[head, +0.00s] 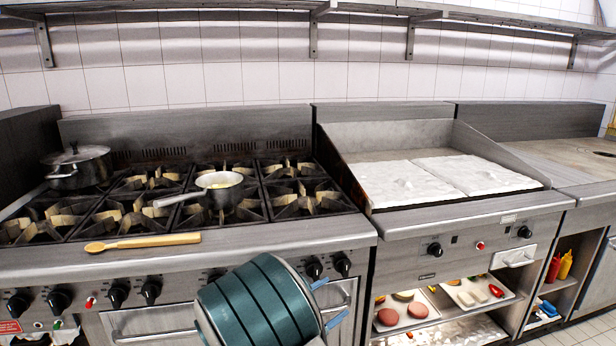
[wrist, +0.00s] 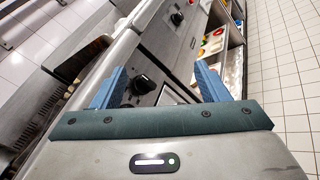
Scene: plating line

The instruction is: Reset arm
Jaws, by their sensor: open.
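My gripper (head: 329,302) shows at the bottom centre of the head view, in front of the stove's front panel. Its teal body is tilted and its two blue fingers point right. In the wrist view, my gripper (wrist: 158,84) has its fingers spread wide apart with nothing between them. The cooker's front with a black knob (wrist: 143,84) shows behind the gap. The fingers look clear of it, but the exact distance cannot be told.
The stove (head: 150,262) holds a lidded pot (head: 77,168), a small saucepan (head: 219,187) and a wooden spoon (head: 145,242). The griddle (head: 360,157) stands right of it. Below are trays with patties (head: 388,317) and sauce bottles (head: 566,265). Tiled floor (wrist: 285,60) is clear.

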